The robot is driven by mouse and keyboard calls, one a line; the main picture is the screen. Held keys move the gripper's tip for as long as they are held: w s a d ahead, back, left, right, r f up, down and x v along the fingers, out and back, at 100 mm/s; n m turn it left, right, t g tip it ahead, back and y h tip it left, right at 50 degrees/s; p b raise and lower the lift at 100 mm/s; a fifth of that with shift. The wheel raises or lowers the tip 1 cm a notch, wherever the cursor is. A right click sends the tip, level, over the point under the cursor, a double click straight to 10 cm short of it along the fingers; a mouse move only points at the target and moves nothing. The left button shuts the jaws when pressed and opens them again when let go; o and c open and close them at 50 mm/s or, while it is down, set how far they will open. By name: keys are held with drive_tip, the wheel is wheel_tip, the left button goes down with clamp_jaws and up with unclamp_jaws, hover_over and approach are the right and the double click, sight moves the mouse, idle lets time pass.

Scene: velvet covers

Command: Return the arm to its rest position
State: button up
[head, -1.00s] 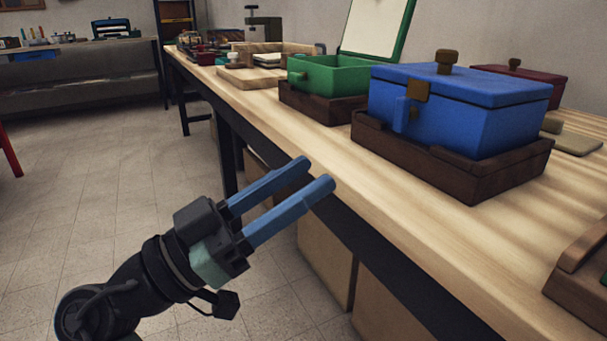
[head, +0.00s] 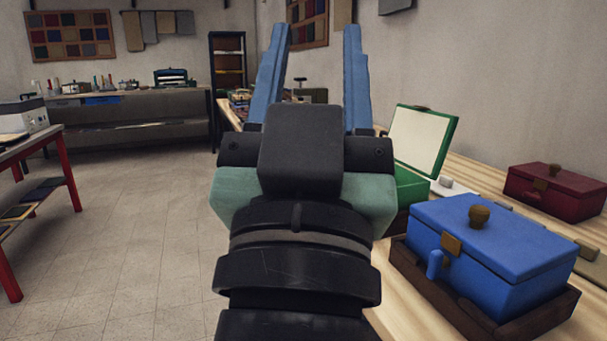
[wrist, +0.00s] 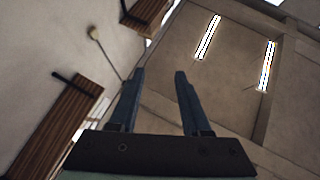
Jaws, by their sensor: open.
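My gripper (head: 313,80) is raised in the middle of the head view, its two blue fingers pointing up and apart with nothing between them. In the wrist view my gripper (wrist: 160,85) also shows open and empty, facing the ceiling (wrist: 225,75) and its lights. My arm hides part of the workbench behind it.
A closed blue box (head: 490,255) sits in a dark wooden tray (head: 440,300) on the workbench at right. An open green box (head: 410,187) is behind it, and a closed dark red box (head: 555,190) is farther right. Floor (head: 140,220) at left is clear; a red-legged table (head: 70,170) stands far left.

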drive_tip(key=s+r+y+p, duration=0.1)
drive_tip(key=r+p, duration=1.8)
drive_tip(key=r, duration=0.1)
drive_tip(key=s+r+n+t+y+p, duration=0.1)
drive_tip(key=s+r+p, duration=0.1)
drive_tip(key=r+p, duration=1.7)
wheel_tip(320, 180, up, 3)
drive_tip(key=shift+s+a+f, duration=0.2)
drive_tip(key=shift+s+a, duration=0.1)
drive_tip(key=shift+a, duration=0.15)
